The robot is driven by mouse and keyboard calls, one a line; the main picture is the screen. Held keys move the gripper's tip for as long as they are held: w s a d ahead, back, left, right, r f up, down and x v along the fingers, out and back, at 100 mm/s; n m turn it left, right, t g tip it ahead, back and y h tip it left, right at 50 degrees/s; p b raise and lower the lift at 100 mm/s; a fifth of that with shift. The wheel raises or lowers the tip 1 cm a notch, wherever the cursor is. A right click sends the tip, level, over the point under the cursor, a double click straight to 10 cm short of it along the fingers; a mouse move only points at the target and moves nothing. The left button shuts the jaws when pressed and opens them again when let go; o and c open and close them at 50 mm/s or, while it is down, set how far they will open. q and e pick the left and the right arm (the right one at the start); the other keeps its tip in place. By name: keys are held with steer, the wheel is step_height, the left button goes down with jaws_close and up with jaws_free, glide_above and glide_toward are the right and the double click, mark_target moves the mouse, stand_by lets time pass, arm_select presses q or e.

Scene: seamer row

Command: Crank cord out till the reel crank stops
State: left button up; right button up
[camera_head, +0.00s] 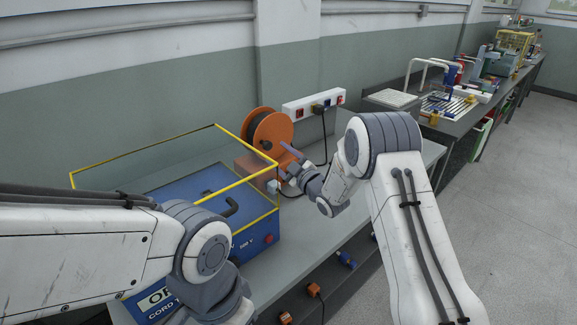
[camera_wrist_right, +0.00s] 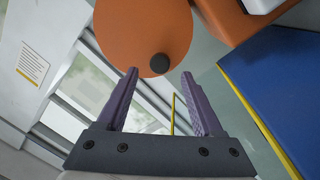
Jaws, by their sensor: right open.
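The cord reel (camera_head: 277,127) has an orange flange and a dark wound drum, and stands on the bench against the wall. My right gripper (camera_head: 281,157) is just in front of it, with its purple fingers open. In the right wrist view the orange disc of the reel (camera_wrist_right: 135,30) fills the upper middle. A round black crank knob (camera_wrist_right: 160,64) shows on the disc, between the two open fingertips (camera_wrist_right: 160,73) in the picture. Whether the fingers touch the knob I cannot tell. My left arm is at the lower left, and its fingers do not show.
A blue machine (camera_head: 205,190) with a yellow-edged guard frame (camera_head: 225,184) stands left of the reel. A white socket strip (camera_head: 314,102) with a dark plug is on the wall right of the reel.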

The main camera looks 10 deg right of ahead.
steer(key=shift+b+v, duration=0.45)
steer(key=shift+v, duration=2.35)
